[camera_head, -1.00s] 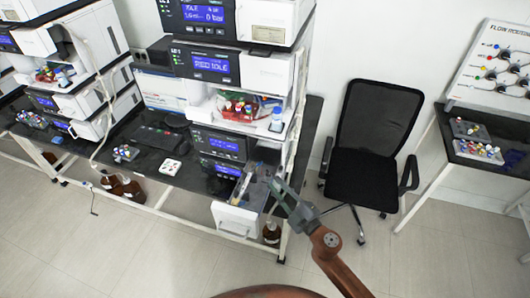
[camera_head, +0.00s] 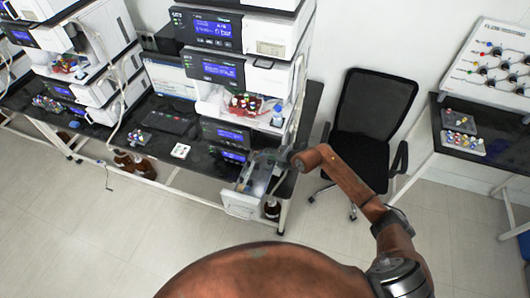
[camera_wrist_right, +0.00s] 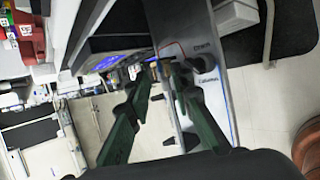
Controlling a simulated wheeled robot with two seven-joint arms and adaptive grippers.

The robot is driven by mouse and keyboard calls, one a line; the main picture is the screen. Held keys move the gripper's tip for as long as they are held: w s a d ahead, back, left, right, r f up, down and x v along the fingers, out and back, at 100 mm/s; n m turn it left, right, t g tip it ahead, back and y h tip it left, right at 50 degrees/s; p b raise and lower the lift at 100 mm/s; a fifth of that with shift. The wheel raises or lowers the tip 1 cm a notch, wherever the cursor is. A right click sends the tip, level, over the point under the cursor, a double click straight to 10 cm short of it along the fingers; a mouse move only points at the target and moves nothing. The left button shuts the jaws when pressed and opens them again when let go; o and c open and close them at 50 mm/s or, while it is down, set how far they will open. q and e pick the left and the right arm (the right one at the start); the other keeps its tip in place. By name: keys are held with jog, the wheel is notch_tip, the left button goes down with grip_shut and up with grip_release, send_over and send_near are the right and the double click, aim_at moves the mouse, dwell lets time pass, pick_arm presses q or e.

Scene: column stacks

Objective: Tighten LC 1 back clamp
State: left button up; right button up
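The instrument stack on the right of the bench (camera_head: 212,68) has an open column compartment (camera_head: 240,204) pulled out at its bottom. My right gripper (camera_head: 264,158) is over the rear part of this compartment, partly hidden by its own arm. In the right wrist view, the two dark green fingers (camera_wrist_right: 164,78) are apart, beside the grey compartment wall (camera_wrist_right: 210,85) marked "Columns". A thin grey metal part (camera_wrist_right: 172,118) shows between the fingers; I cannot tell whether it is the column or the clamp. The back clamp is too small to make out. My left gripper is out of view.
A black office chair (camera_head: 365,130) stands close to the right of the compartment and arm. A second instrument stack (camera_head: 88,90) is at the left. The floor in front is clear.

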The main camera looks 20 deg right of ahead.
aim_at(259, 155)
jog(key=shift+x, duration=2.15)
grip_shut()
